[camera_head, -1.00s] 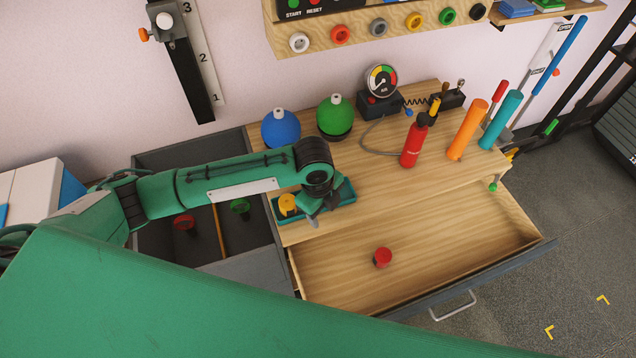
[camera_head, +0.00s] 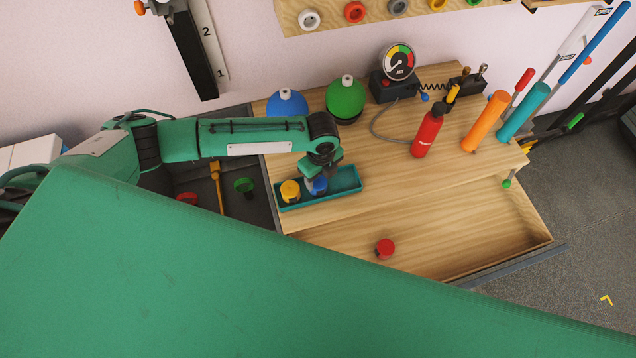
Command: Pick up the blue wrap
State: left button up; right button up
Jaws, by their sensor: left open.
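The blue wrap (camera_head: 319,186) is a small round blue piece in the teal tray (camera_head: 347,187) on the wooden worktop. A yellow piece (camera_head: 290,190) stands left of it in the same tray. My left gripper (camera_head: 316,180) points down at the blue wrap, with its fingers right at it. The gripper is open. The wrist hides part of the wrap, and I cannot tell whether the fingers touch it. My right gripper is out of view.
A red piece (camera_head: 385,248) lies in the open wooden drawer (camera_head: 470,235). A blue ball (camera_head: 287,104), a green ball (camera_head: 346,98) and a red bottle (camera_head: 428,134) stand on the worktop. A large green arm part of mine covers the foreground.

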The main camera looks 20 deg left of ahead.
aim_at(318, 180)
pick_arm(q)
jog(key=shift+a+f, duration=0.2)
jog(key=shift+f, duration=0.4)
jog(key=shift+a+f, duration=0.15)
jog(key=shift+f, duration=0.4)
notch_tip(318, 180, down, 2)
jog(key=shift+w+a+f+p, duration=0.1)
jog(key=shift+p, duration=0.2)
jog(key=shift+f, duration=0.2)
jog(key=c, duration=0.7)
jog(key=shift+c, duration=0.2)
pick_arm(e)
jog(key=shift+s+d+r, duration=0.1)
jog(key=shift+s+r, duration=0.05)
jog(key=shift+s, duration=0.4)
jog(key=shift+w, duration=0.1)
